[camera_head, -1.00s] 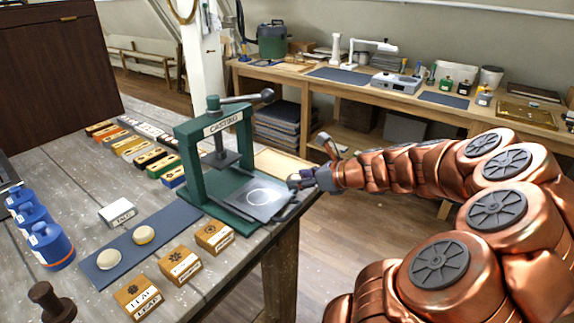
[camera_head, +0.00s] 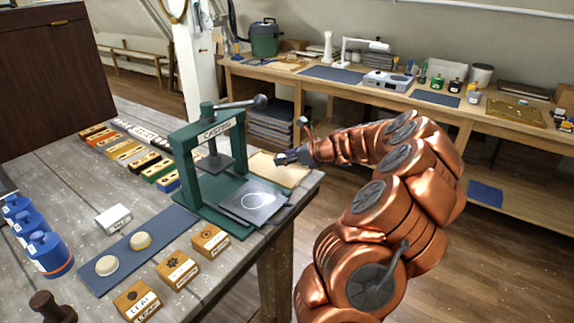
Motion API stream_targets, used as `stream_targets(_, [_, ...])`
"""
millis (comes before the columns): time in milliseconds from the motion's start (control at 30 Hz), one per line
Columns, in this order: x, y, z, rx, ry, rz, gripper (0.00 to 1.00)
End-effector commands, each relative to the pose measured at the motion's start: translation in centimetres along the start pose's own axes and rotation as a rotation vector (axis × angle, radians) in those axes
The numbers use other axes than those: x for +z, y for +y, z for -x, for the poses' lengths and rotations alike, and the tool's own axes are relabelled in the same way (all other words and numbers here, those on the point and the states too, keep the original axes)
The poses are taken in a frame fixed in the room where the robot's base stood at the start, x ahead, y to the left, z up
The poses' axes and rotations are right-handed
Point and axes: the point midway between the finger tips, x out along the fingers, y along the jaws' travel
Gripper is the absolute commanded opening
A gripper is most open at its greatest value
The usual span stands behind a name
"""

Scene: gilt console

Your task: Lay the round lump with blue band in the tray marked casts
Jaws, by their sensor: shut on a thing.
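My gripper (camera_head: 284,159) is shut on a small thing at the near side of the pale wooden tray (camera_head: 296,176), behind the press. The held thing is mostly hidden by the fingers, and I cannot tell whether it is the lump with the blue band. Two round cream lumps rest on the blue mat: a plain-looking lump (camera_head: 106,265) and a lump with a yellowish band (camera_head: 140,241). No blue band shows on either. I cannot read a casts mark on the pale tray.
A green press (camera_head: 182,170) with a lettered sign stands between the mat (camera_head: 170,224) and the tray, its dark plate (camera_head: 254,203) jutting toward the table's right edge. Stamped wooden blocks (camera_head: 178,270), a white labelled box (camera_head: 113,219) and blue bottles (camera_head: 48,254) stand nearby.

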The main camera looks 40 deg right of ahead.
Motion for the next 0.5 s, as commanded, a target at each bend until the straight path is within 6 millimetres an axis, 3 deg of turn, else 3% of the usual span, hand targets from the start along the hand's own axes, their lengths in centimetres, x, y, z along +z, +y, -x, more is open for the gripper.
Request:
stream_targets(167, [-0.4, -0.2, -0.4, 0.000, 0.000, -0.001, 0.17])
stream_targets(500, [-3.2, -0.2, -1.9, 0.000, 0.001, -0.002, 0.17])
